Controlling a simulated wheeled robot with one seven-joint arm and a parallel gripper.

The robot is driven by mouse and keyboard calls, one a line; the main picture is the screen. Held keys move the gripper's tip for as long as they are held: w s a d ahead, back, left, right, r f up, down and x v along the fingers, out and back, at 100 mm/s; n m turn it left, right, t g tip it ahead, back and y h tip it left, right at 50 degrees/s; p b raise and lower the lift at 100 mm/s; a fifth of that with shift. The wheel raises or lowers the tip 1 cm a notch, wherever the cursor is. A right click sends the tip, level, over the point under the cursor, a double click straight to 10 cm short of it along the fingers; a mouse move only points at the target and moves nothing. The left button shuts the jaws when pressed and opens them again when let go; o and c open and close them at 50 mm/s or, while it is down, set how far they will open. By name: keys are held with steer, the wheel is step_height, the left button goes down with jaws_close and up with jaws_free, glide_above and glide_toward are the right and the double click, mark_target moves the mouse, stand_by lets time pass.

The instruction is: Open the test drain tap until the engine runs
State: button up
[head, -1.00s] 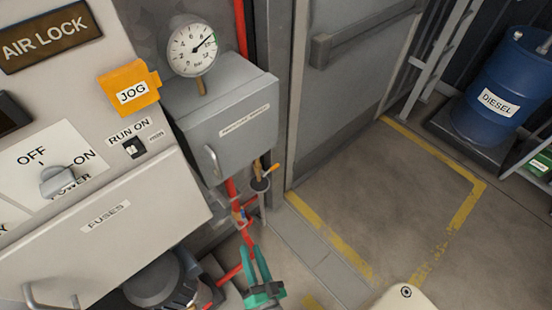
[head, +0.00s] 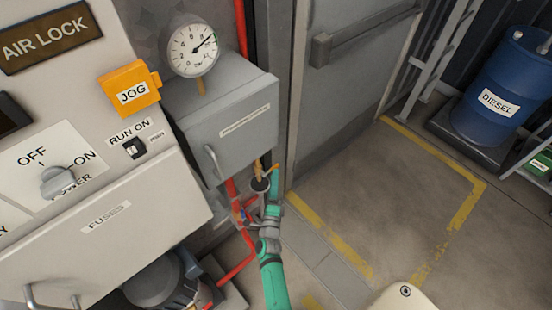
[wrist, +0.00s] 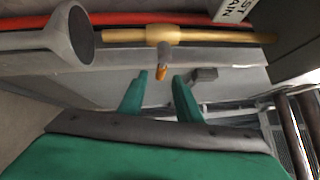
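The test drain tap (wrist: 162,35) is a brass fitting on a horizontal brass pipe, with a grey stem and an orange-tipped lever (wrist: 162,72) pointing towards my gripper. In the head view the orange lever (head: 274,168) shows below the grey box, above a grey funnel (head: 260,185). The funnel also shows in the wrist view (wrist: 72,36) at the pipe's left end. My gripper (wrist: 158,80) is open, its green fingertips apart on either side of the lever tip in the picture. I cannot tell whether they touch it. In the head view my gripper (head: 270,192) is partly overlapped with the tap.
A partly cut-off label (wrist: 234,8) reads "ST" and "AIN". A red pipe (head: 243,255) runs beside my arm. The gauge (head: 194,45) needle points near 8.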

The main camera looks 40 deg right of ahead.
steer(key=x, duration=0.9)
steer(key=shift+w+d+r, duration=0.1)
steer(key=shift+d, duration=0.05)
jaws_close()
